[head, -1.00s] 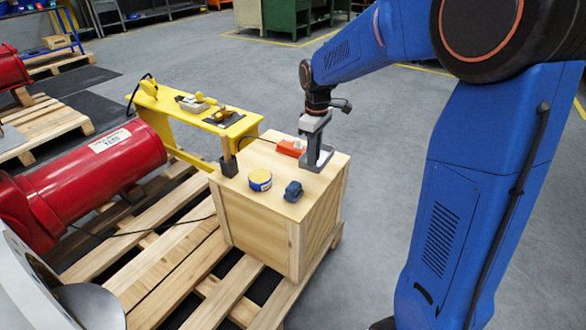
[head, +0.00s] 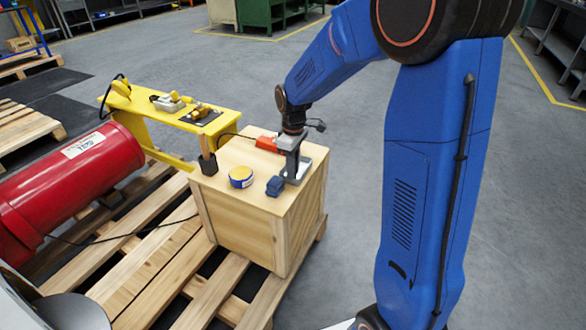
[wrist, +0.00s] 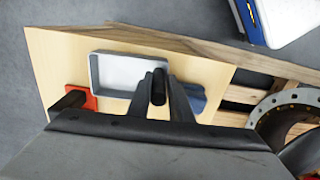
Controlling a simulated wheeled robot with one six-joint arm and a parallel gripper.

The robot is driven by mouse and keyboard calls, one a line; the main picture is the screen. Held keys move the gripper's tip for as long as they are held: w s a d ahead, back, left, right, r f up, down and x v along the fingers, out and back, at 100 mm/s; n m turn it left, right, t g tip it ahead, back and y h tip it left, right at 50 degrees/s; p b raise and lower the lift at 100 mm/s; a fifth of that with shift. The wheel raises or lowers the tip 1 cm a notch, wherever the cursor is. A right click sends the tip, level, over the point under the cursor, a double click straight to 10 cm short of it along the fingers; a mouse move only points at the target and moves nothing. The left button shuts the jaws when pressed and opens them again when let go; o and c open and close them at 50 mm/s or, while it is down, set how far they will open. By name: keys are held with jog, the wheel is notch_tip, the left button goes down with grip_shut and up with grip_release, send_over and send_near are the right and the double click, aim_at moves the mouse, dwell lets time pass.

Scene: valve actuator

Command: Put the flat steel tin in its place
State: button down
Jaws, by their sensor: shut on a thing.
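The flat steel tin (wrist: 118,72) looks like a shallow, open grey rectangular tray with a pale inside. It is over the wooden crate's top (wrist: 60,60). My gripper (wrist: 159,88) is shut on the tin's near wall. In the head view my gripper (head: 290,176) points down at the crate's right side, and the tin (head: 312,161) shows beside and behind the fingers. I cannot tell whether the tin touches the crate top or hangs just above it. The tin's near edge is partly hidden by the fingers.
A yellow bench (head: 221,124) stands behind left, a red cylinder (head: 75,175) on the pallet at left.

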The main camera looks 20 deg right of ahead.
jog(key=shift+f, duration=0.1)
jog(key=c, duration=1.6)
grip_release()
